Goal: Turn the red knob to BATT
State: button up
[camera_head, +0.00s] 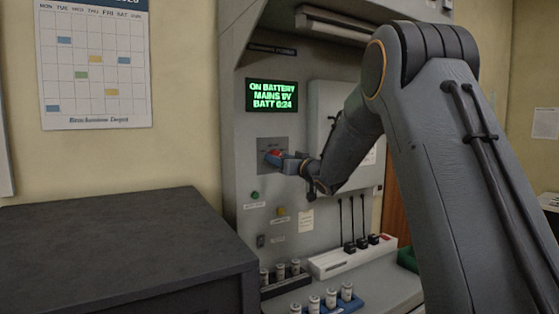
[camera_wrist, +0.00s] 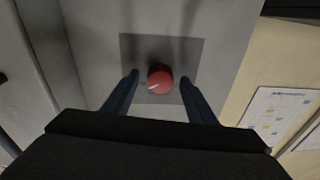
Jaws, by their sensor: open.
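The red knob (camera_wrist: 160,80) sits on a grey square plate (camera_wrist: 128,48) on the console's upright panel. A pale pointer line shows on its face, toward the lower left in the wrist view. In the head view the knob (camera_head: 277,153) is partly hidden by my gripper (camera_head: 279,159). My gripper (camera_wrist: 158,88) is open in the wrist view, with one blue finger on each side of the knob and a gap to each. The BATT marking cannot be read on the plate. A screen (camera_head: 272,95) above shows green text: "ON BATTERY", "MAINS 0V", "BATT 0:24".
Below the knob are a green button (camera_head: 255,195), a yellow button (camera_head: 281,212) and a small paper note (camera_head: 306,221). A white power strip (camera_head: 340,262) with black plugs and racks of small cylinders stand on the ledge. A dark cabinet (camera_head: 110,245) is at left.

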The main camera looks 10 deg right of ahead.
jog(key=b+v, duration=0.2)
jog(key=v, duration=0.5)
jog(key=s+d+f+m+g+h+b, duration=0.15)
jog(key=s+f+g+h, duration=0.25)
jog(key=s+f, duration=0.5)
jog(key=s+f+m+g+h, duration=0.25)
jog(key=s+f, duration=0.25)
jog(key=f, duration=0.8)
jog(key=s+a+f+g, duration=0.2)
jog(key=s+f+g, duration=0.3)
jog(key=s, duration=0.9)
jog(key=s+a+f+g, duration=0.2)
jog(key=s+f+g, duration=0.3)
jog(key=s+f, duration=0.4)
jog(key=s, duration=0.5)
jog(key=shift+n, duration=0.4)
jog(key=shift+w+a, duration=0.1)
jog(key=shift+a, duration=0.05)
